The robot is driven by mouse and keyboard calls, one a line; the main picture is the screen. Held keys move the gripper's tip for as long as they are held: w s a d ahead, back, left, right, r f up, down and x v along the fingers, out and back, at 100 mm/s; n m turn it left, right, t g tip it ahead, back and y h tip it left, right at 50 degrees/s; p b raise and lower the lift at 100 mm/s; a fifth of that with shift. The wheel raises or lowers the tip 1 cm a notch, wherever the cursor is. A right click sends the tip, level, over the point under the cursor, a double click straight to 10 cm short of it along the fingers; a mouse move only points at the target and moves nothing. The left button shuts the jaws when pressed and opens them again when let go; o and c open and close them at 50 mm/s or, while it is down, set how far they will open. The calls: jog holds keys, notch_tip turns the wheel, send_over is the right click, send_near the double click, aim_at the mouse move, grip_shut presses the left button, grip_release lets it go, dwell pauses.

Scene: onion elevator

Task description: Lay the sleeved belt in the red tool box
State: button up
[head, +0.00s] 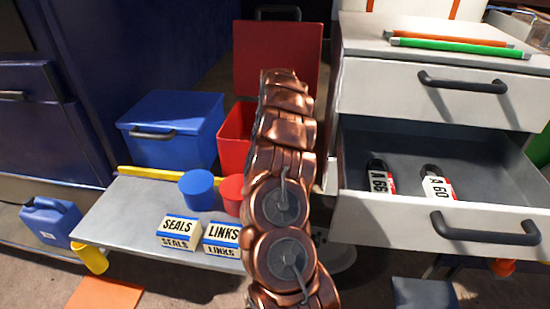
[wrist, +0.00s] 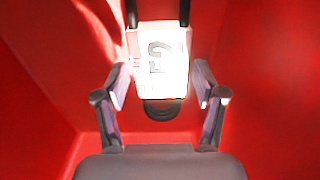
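My gripper's fingers stand apart on either side of the sleeve, with visible gaps. Whether the belt rests fully on the box floor is hard to tell. The head view hides my gripper.
An open drawer (head: 450,162) at right holds two belts, sleeved A 66 (head: 380,178) and A 60 (head: 436,186).

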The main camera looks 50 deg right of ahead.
jog(key=shift+o, duration=1.2)
jog(key=shift+r+p, duration=0.35)
jog(key=shift+r, duration=0.15)
notch_tip(320, 180, up, 12)
jog(key=b, duration=0.3)
jog(key=shift+b, duration=0.35)
jog(key=shift+r, duration=0.1)
